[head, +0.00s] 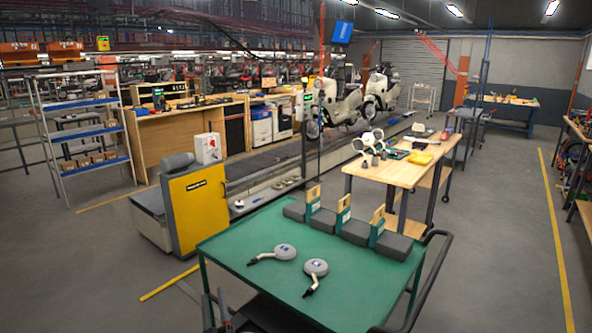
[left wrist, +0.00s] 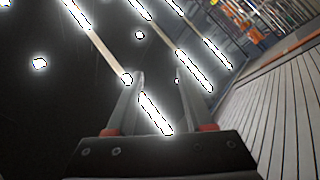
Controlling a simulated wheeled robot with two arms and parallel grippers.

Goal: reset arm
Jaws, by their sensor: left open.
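My left gripper (head: 215,303) shows at the bottom edge of the head view, in front of the near left corner of the green-topped cart (head: 232,250). In the left wrist view its two fingers (left wrist: 158,82) stand apart with nothing between them, pointing up towards the ceiling lights. My right gripper is not in view. Two grey and white round devices with short dark-tipped handles, one to the left (head: 285,252) and one to the right (head: 316,267), lie on the cart top. No gripper touches them.
Dark grey blocks with green and wooden holders (head: 343,214) line the cart's far edge. A yellow cabinet (head: 196,211) stands behind it, left. A wooden workbench (head: 392,170) and scooters (head: 342,98) on the conveyor are farther back.

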